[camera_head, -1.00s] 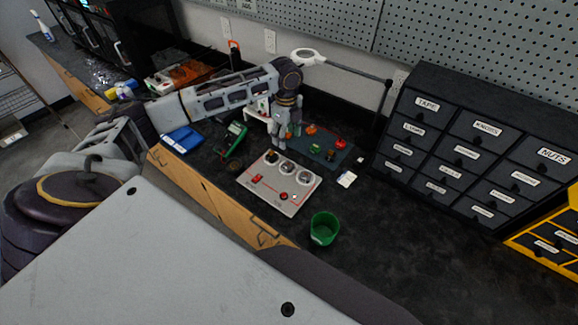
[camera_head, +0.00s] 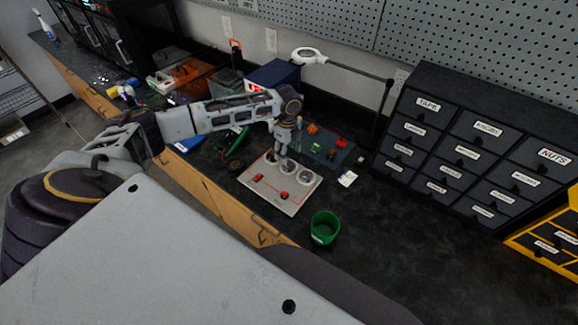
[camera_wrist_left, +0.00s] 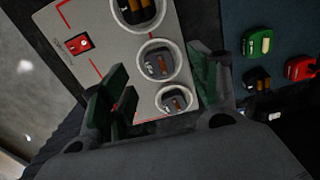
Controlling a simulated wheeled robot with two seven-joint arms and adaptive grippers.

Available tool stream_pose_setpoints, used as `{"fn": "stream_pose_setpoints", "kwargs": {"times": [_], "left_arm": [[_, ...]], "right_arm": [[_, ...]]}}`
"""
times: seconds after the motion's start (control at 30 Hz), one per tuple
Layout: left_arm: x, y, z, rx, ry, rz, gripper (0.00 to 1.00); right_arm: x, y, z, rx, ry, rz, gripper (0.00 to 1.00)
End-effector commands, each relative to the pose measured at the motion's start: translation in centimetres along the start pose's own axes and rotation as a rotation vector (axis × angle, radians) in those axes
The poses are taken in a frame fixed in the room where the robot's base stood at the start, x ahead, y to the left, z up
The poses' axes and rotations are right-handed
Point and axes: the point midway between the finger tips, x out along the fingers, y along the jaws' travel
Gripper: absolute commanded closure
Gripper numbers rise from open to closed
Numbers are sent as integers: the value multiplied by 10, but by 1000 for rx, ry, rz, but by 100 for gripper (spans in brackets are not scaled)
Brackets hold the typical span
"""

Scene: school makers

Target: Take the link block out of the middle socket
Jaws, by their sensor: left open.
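The light grey panel (camera_head: 290,201) lies on the dark bench. In the left wrist view the panel (camera_wrist_left: 90,18) shows several round white-rimmed sockets in a row. The middle socket (camera_wrist_left: 143,52) holds a dark grey link block (camera_wrist_left: 158,65). The sockets on either side of it also hold dark blocks with orange-brown parts. My left gripper (camera_head: 279,160) is above the panel's row of sockets. In the wrist view its two green-padded fingers (camera_wrist_left: 158,95) are apart, either side of the lower sockets, with nothing clearly held. My right gripper is not in view.
A red switch (camera_wrist_left: 83,42) is on the panel. Behind it a dark blue-green mat (camera_head: 325,146) holds several coloured pieces. A green cup (camera_head: 324,228) stands in front. Labelled drawers (camera_head: 450,150) stand at the right. Bench to the right of the cup is clear.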

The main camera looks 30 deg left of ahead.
Motion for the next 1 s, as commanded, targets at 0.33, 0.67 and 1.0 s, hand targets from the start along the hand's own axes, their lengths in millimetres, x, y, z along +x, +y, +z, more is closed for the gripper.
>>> {"fn": "stream_pose_setpoints", "kwargs": {"times": [0.33,0.67,1.0], "left_arm": [[2,0,0,0,0,0,39],[21,2,0,0,-1,1,39],[53,4,0,0,0,1,39]], "right_arm": [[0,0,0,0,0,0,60],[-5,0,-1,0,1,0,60],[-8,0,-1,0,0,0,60]]}}
